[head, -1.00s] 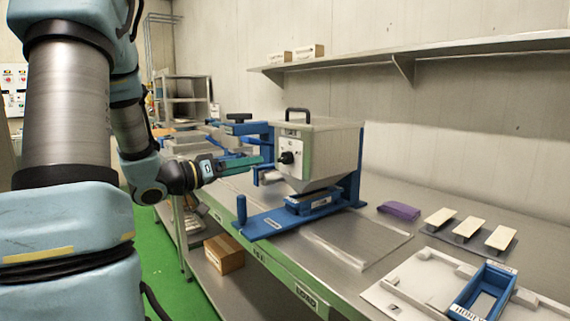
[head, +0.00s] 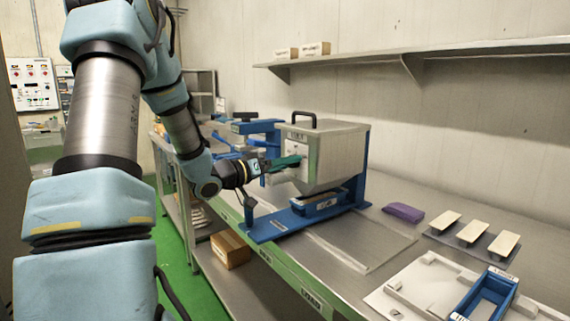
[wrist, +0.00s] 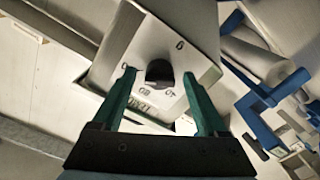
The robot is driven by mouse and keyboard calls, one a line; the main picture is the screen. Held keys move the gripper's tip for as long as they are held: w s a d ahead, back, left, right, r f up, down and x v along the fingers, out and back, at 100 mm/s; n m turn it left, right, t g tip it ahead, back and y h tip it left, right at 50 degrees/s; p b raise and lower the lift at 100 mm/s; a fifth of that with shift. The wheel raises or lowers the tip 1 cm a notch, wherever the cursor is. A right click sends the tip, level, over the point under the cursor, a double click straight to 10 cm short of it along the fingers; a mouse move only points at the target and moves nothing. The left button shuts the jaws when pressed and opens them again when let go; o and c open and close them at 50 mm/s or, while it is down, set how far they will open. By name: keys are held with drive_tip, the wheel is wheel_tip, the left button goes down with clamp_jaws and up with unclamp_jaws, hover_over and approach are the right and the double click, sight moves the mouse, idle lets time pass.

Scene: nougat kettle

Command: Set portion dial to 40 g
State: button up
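The portion dial is a black knob (wrist: 159,73) on a white plate with printed numbers, including what looks like 40 and 80. It shows in the wrist view between the two green fingers of my open gripper (wrist: 160,77), with a gap on each side. I cannot tell which mark the knob points at. In the head view my gripper (head: 297,161) is at the front face of the grey hopper (head: 336,155) and covers the knob. The hopper stands on a blue frame.
A purple cloth (head: 403,212), several pale pads and a blue tray (head: 487,294) lie to the right. A wall shelf (head: 430,52) runs above. Blue clamps (head: 250,127) stand behind my gripper.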

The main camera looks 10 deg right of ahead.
clamp_jaws()
idle(0.4)
drive_tip(key=shift+f+n+b, duration=0.15)
drive_tip(key=shift+n+b, duration=0.15)
drive_tip(key=shift+b, duration=0.35)
drive_tip(key=n+b, duration=0.1)
drive_tip(key=b, duration=0.1)
drive_tip(key=n+b, duration=0.2)
drive_tip(key=b, duration=0.1)
drive_tip(key=shift+f+n, duration=0.2)
drive_tip(key=shift+n, duration=0.1)
drive_tip(key=n+b, duration=0.2)
drive_tip(key=n, duration=0.4)
drive_tip(key=n+b, duration=0.3)
drive_tip(key=n, duration=0.4)
drive_tip(key=n+b, duration=0.3)
drive_tip(key=n, duration=0.3)
drive_tip(key=shift+r+n, duration=0.3)
drive_tip(key=shift+r, duration=0.1)
